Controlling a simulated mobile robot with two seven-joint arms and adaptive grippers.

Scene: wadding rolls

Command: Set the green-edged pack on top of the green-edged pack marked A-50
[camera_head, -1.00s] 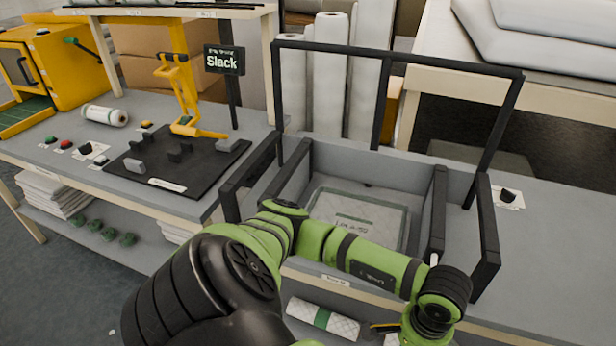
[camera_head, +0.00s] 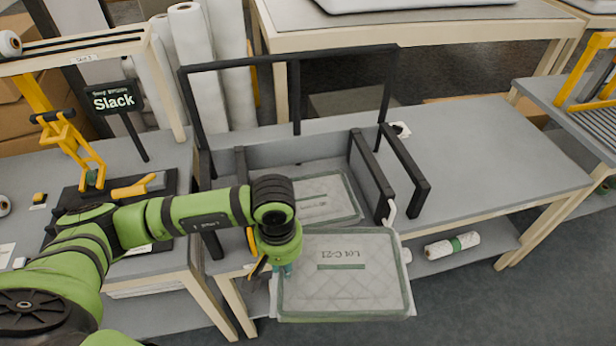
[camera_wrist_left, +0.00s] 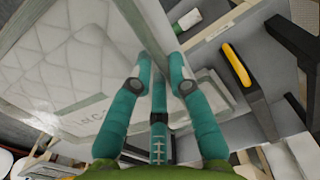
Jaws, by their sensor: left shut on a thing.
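My left gripper (camera_head: 283,268) is shut on the near left edge of a pale quilted, green-edged pack (camera_head: 345,285) marked Lot C-21. The pack hangs in front of the bench, apart from the tray. In the left wrist view the teal fingers (camera_wrist_left: 160,80) are at the edge of this pack (camera_wrist_left: 60,50). Another green-edged pack (camera_head: 335,190) lies inside the grey, black-framed tray; its marking is too small to read now and its near part is hidden by the arm and held pack. My right gripper is not in view.
Black uprights and bars (camera_head: 290,57) frame the tray at the back and sides. A green-banded roll (camera_head: 452,245) lies on the lower shelf. The Slack sign (camera_head: 115,98) and yellow lever (camera_head: 65,135) stand left.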

